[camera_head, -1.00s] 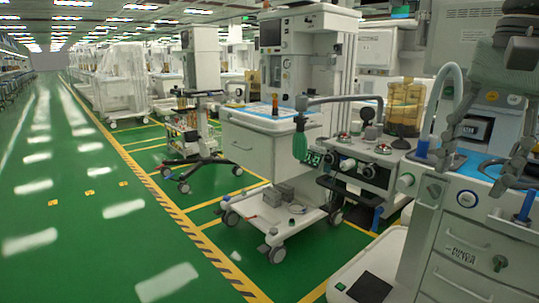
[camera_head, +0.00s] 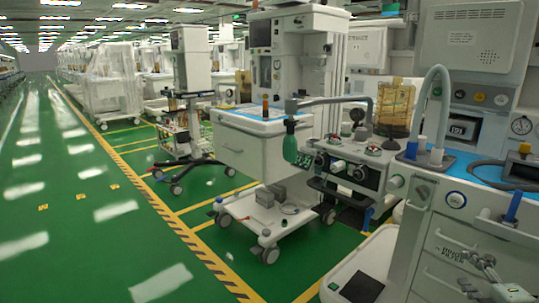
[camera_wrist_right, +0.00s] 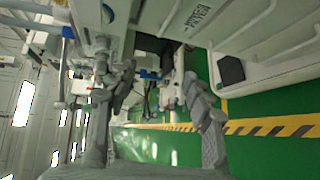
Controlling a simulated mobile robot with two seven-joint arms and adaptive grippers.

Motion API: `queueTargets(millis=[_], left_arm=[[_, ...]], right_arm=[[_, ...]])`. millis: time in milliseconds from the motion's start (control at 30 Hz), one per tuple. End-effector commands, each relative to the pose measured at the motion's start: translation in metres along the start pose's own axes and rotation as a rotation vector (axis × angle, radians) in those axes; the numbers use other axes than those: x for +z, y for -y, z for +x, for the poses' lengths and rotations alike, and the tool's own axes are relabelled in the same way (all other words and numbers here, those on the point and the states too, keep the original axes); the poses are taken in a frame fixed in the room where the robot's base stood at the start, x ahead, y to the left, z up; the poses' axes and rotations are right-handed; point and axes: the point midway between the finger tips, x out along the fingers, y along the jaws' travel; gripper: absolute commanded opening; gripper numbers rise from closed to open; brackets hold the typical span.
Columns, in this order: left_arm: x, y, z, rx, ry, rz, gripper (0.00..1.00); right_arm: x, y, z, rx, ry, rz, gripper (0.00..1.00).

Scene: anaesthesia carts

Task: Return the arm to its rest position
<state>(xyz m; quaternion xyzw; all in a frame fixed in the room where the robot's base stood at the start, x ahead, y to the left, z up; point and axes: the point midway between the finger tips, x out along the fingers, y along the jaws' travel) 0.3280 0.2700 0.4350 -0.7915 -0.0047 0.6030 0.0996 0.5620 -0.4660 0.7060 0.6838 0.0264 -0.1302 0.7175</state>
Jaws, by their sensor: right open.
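My right gripper (camera_head: 472,272) shows at the lower right of the head view, low in front of the drawer fronts of the near white cart (camera_head: 440,240). In the right wrist view its two grey fingers stand wide apart, with the gripper (camera_wrist_right: 152,92) open and nothing between them. The cart's labelled drawer front also shows in that view, at the top right. The rest of my right arm is mostly out of the head view. My left gripper is in neither view.
The near cart has a blue top (camera_head: 463,165) with a curved white tube (camera_head: 443,85) above it. A second anaesthesia cart (camera_head: 250,140) stands to its left. Green floor (camera_head: 90,235) with yellow-black striped lines lies open on the left.

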Motion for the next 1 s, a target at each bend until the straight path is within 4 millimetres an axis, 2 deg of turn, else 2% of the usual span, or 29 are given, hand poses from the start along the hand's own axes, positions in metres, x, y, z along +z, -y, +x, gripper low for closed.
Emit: queueTargets(millis=[33, 133, 200, 300, 400, 500, 633, 767, 1000], left_arm=[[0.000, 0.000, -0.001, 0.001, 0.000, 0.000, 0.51], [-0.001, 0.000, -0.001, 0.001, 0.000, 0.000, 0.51], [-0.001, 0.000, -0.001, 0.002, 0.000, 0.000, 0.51], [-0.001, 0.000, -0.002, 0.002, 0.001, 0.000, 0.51], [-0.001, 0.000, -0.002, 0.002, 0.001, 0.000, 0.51], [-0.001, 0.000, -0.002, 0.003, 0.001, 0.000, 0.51], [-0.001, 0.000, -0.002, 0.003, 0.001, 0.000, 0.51], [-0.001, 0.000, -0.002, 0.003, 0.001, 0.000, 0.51], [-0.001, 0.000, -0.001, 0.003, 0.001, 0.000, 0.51]], right_arm=[[-0.003, 0.039, -0.010, -0.079, 0.065, 0.144, 0.51], [-0.015, 0.112, -0.034, -0.237, 0.195, 0.394, 0.51], [-0.031, 0.158, -0.055, -0.344, 0.282, 0.553, 0.51], [-0.064, 0.216, -0.091, -0.498, 0.405, 0.758, 0.51], [-0.103, 0.259, -0.128, -0.641, 0.516, 0.924, 0.51], [-0.138, 0.286, -0.160, -0.756, 0.604, 1.043, 0.51], [-0.168, 0.303, -0.186, -0.852, 0.676, 1.130, 0.51], [-0.179, 0.308, -0.197, -0.888, 0.704, 1.159, 0.51], [-0.179, 0.309, -0.197, -0.890, 0.706, 1.158, 0.51]])
